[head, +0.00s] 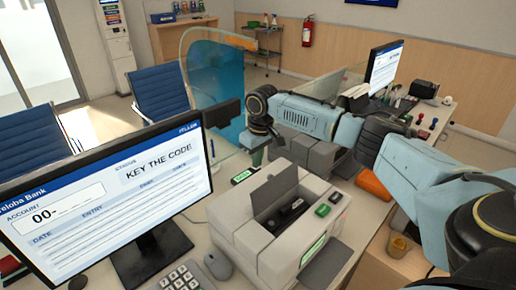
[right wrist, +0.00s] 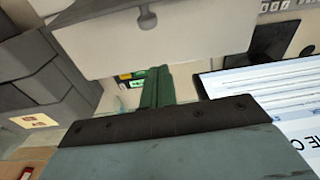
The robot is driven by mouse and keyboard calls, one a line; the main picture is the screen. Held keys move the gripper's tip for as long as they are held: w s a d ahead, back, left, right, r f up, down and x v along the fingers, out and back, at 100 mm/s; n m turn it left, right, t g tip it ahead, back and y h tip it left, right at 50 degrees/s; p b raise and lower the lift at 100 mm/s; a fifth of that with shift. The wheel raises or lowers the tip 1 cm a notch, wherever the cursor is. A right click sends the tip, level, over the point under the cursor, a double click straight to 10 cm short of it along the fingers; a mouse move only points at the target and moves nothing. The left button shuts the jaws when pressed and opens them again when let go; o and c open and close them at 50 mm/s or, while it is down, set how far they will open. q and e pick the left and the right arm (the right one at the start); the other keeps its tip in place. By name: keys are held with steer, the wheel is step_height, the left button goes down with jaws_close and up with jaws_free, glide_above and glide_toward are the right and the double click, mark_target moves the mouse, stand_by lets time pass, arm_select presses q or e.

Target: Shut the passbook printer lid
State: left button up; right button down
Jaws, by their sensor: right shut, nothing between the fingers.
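The passbook printer (head: 235,232) is a beige box on the counter in the middle of the head view. Its dark grey lid (head: 274,191) stands raised and tilted, with the dark opening showing in front of it. My right gripper (head: 254,152) is beyond the printer and its lid, apart from the lid, with its fingers pointing down. In the right wrist view the green fingers (right wrist: 155,88) are together with nothing between them. A pale printer side (right wrist: 150,42) fills the top of that view. My left gripper is not in view.
A teller monitor (head: 110,190) stands on the left, with a keypad (head: 180,277) and mouse (head: 217,266) in front of it. Other grey machines (head: 312,152) stand behind and right of the printer under my right arm. An orange object (head: 373,184) lies to the right.

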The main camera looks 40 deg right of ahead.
mark_target(274, 186)
step_height(274, 186, down, 4)
steer(key=shift+w+r, duration=0.1)
steer(key=shift+r, duration=0.05)
steer(key=s, duration=0.1)
steer(key=s+r+p, duration=0.1)
steer(key=shift+s+d+r, duration=0.1)
steer(key=shift+s+d, duration=0.1)
steer(key=shift+s, duration=0.6)
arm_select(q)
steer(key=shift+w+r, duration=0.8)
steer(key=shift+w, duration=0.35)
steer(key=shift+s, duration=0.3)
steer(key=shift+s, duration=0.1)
